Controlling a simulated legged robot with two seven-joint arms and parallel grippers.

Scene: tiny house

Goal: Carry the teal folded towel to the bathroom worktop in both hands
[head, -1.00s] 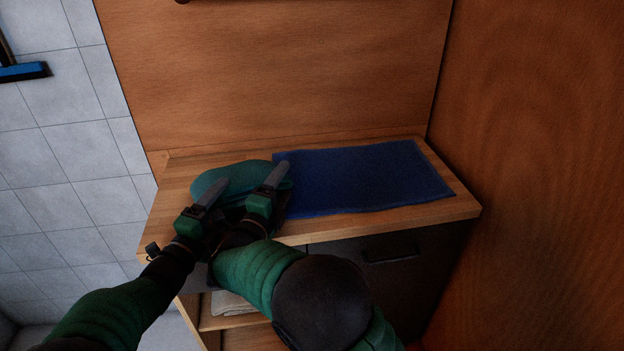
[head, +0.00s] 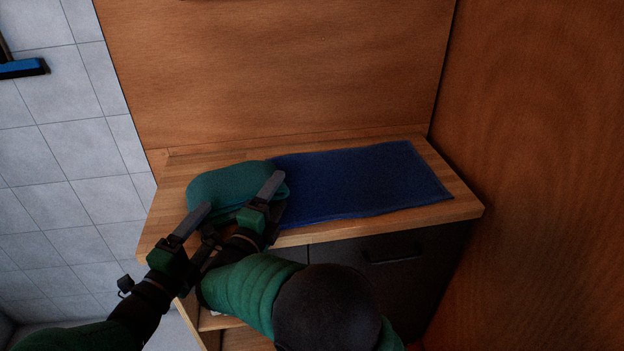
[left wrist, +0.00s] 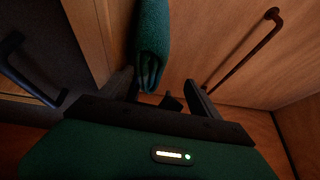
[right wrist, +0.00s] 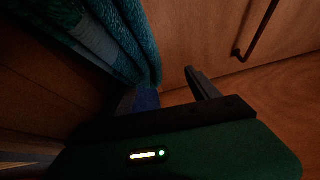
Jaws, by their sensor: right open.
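The teal folded towel (head: 230,184) lies on the left part of the wooden worktop (head: 175,205), its right end against or slightly over the blue mat. My left gripper (head: 206,212) is open at the towel's front left, seemingly clear of it. The towel's folded end (left wrist: 153,45) shows just beyond its parted fingers in the left wrist view. My right gripper (head: 274,184) is open at the towel's front right, one finger overlapping it in the head view. In the right wrist view the towel (right wrist: 125,40) is very close; I cannot tell whether it touches the finger.
A flat blue mat (head: 360,180) covers the middle and right of the worktop. A wooden panel stands behind, and a brown wall (head: 540,180) closes the right side. A dark drawer front (head: 390,260) with a handle is below. A blue squeegee (head: 22,68) is at far left.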

